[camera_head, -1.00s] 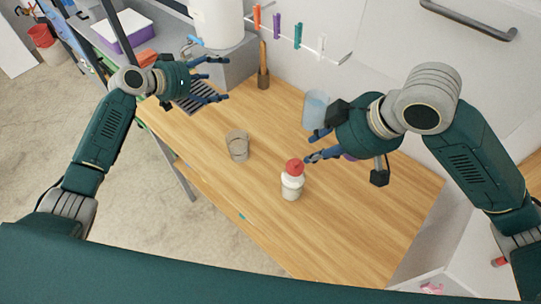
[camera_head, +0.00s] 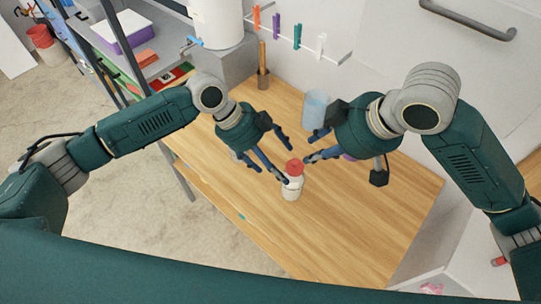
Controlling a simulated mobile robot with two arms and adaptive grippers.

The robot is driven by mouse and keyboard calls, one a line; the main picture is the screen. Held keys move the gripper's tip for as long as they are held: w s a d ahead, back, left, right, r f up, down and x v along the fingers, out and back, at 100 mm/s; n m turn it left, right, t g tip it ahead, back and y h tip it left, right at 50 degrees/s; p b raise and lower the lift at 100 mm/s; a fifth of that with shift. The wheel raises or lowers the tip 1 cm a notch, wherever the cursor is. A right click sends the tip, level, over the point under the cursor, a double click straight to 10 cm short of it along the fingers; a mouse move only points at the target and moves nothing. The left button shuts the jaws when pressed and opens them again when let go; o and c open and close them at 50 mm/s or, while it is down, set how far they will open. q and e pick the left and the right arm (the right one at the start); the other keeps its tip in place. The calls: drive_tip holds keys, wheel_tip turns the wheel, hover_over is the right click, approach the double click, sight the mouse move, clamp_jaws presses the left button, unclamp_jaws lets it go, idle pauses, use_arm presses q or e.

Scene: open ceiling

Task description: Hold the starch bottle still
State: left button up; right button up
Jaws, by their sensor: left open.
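The starch bottle, a small white bottle (camera_head: 292,190) with a red cap (camera_head: 294,167), stands upright on the wooden table (camera_head: 335,215). My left gripper (camera_head: 285,160) is open just left of and behind the bottle; its lower fingertip overlaps the bottle's left side near the neck. Whether it touches cannot be told. My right gripper (camera_head: 308,149) is at the upper right of the cap, its fingertips apart, the lower one close to the cap. Whether it touches the cap is unclear.
A clear container with bluish content (camera_head: 315,108) stands behind my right gripper. A wooden holder (camera_head: 263,78) stands at the back. A rack with coloured pegs (camera_head: 298,36) is on the wall. The table's front right is clear.

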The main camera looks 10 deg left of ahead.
sight(290, 178)
use_arm(q)
drive_tip(key=x, duration=0.8)
drive_tip(key=shift+d+f, duration=0.15)
drive_tip(key=shift+f, duration=0.05)
